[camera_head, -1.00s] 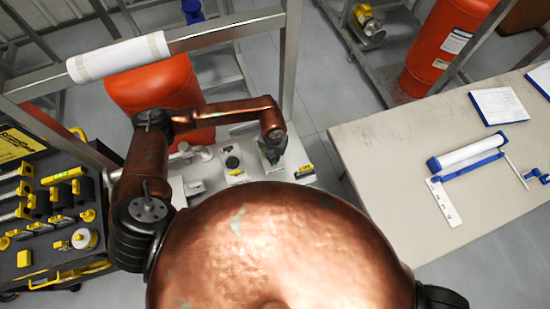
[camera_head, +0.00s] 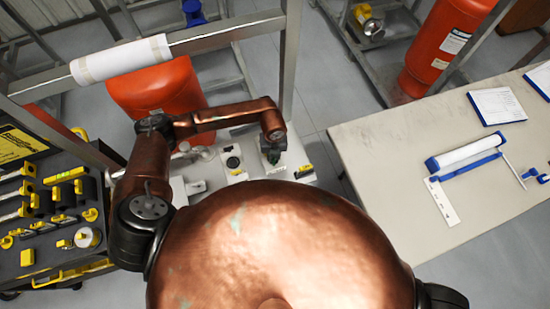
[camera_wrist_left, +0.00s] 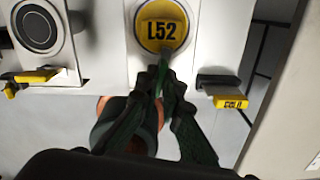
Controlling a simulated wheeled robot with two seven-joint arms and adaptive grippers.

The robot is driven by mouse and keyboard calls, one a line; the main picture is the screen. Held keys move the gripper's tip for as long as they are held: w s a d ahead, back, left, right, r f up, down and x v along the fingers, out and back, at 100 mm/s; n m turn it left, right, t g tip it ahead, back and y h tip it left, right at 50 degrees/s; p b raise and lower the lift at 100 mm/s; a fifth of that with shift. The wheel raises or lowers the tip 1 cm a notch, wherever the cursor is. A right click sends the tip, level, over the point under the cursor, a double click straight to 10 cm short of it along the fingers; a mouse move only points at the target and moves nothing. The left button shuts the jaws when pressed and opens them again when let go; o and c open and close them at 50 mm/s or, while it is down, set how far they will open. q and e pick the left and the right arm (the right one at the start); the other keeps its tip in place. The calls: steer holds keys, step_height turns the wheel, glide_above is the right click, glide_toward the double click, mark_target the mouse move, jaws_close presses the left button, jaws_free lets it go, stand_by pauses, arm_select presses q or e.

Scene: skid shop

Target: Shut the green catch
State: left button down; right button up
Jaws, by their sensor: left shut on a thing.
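My left gripper (camera_head: 273,156) reaches over the white box (camera_head: 236,170) in the head view. In the left wrist view its two dark fingers (camera_wrist_left: 163,92) are shut on the green catch (camera_wrist_left: 164,66), just below a round yellow label marked L52 (camera_wrist_left: 161,27). The fingers hide most of the catch, so I cannot tell its exact angle. My right gripper is not in view.
Yellow-tipped catches sit at left (camera_wrist_left: 36,75) and right (camera_wrist_left: 226,88) of my left gripper. A tool cart (camera_head: 60,225) stands at left, an orange tank (camera_head: 160,85) behind my arm. A pale table (camera_head: 390,160) with a blue-framed roller stands at right.

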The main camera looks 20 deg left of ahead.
arm_select(q)
steer(key=shift+n, duration=1)
steer(key=shift+s+p, duration=0.1)
steer(key=shift+p, duration=0.25)
steer(key=c, duration=2.6)
jaws_free()
steer(key=shift+n, duration=0.4)
steer(key=o, duration=0.5)
steer(key=shift+r, duration=0.15)
steer(key=shift+r+p, duration=2.4)
steer(key=shift+r, duration=1)
